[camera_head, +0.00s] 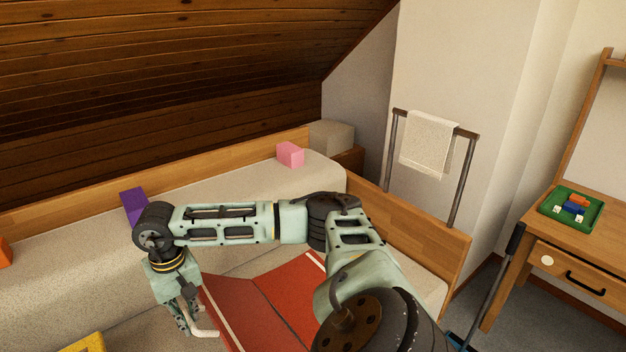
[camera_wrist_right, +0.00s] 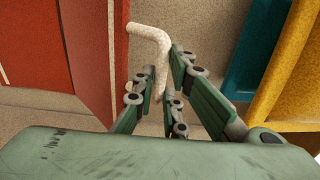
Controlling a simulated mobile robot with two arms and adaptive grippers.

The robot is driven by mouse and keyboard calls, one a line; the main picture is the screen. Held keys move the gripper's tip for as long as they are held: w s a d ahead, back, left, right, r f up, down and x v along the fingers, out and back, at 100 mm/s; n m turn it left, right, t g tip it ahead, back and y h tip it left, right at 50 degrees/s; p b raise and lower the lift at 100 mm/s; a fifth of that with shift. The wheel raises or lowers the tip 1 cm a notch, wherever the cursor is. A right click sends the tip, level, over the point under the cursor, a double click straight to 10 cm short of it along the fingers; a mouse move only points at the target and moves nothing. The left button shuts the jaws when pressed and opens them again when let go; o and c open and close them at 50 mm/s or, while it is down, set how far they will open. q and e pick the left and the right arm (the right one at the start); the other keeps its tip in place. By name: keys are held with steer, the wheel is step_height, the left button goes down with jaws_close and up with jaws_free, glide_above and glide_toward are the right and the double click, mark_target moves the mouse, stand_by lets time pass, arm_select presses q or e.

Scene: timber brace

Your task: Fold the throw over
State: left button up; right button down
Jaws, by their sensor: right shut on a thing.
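The red throw (camera_head: 283,295) with pale stripes lies on the light seat of the daybed, partly hidden behind my right arm. A line runs across it between two red panels. It also shows at the left of the right wrist view (camera_wrist_right: 92,50). My right gripper (camera_head: 190,322) points down at the throw's left edge. It is shut on a cream bent piece (camera_wrist_right: 152,42), which sticks out from between the fingers toward the throw. I cannot tell how this piece joins the throw. My left gripper is not in view.
On the daybed are a purple block (camera_head: 133,205), a pink block (camera_head: 290,154), an orange block (camera_head: 4,253) and a yellow thing (camera_head: 85,343). A towel rack (camera_head: 460,185) stands beyond. A desk (camera_head: 540,235) with a green tray (camera_head: 552,212) is at right. A sloping timber ceiling hangs over the back.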

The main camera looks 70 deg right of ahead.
steer(key=shift+s+d+r+p, duration=1.45)
steer(key=shift+s+d+r, duration=2.3)
steer(key=shift+d+r, duration=1.8)
arm_select(q)
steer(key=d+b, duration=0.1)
steer(key=b, duration=0.3)
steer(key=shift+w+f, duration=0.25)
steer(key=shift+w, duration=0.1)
arm_select(e)
steer(key=s+d, duration=0.4)
steer(key=d, duration=0.3)
steer(key=s+d, duration=0.4)
steer(key=d, duration=0.3)
steer(key=shift+s+d+f, duration=0.15)
steer(key=shift+d+f, duration=0.05)
steer(key=shift+d, duration=0.1)
